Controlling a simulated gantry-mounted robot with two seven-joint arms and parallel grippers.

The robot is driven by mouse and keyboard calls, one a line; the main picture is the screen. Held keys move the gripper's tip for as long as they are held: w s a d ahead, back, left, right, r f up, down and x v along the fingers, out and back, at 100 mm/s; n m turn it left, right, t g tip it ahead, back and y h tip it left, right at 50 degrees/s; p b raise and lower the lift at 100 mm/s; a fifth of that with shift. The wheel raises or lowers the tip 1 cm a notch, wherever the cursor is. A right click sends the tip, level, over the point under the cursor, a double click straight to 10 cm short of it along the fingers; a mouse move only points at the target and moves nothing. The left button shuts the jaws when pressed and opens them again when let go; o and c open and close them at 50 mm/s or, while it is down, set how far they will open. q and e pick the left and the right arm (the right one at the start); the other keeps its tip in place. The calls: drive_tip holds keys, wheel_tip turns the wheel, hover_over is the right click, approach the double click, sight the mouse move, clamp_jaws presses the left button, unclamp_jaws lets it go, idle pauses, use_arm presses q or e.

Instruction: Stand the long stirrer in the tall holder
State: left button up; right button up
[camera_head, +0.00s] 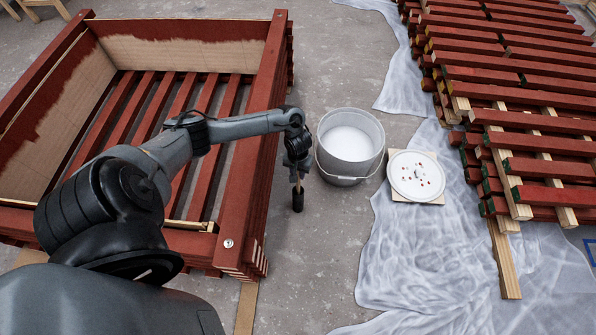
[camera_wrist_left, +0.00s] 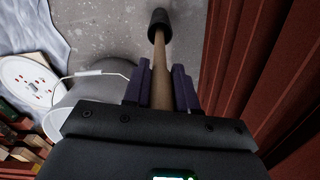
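My left gripper (camera_head: 297,163) hangs between the red slatted crate and the bucket. In the left wrist view its purple-padded fingers (camera_wrist_left: 161,90) are shut on a wooden stick (camera_wrist_left: 160,62), apparently the long stirrer. The stick points down and ends in a wider black cylindrical piece (camera_head: 298,202). Whether that piece touches the floor I cannot tell. A round grey bucket (camera_head: 349,169) with white contents, perhaps the tall holder, stands upright just right of the gripper. The stirrer is outside it, on its left. My right gripper is out of view.
A white lid (camera_head: 416,176) with red spots lies right of the bucket. Plastic sheeting (camera_head: 430,245) covers the floor there, under stacked red battens (camera_head: 540,140). The red slatted crate (camera_head: 262,130) stands close on the left. Bare floor (camera_head: 310,265) lies in front of the bucket.

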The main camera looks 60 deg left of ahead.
use_arm(q)
drive_tip(key=o, duration=0.4)
drive_tip(key=shift+o, duration=0.2)
drive_tip(key=shift+r, duration=0.1)
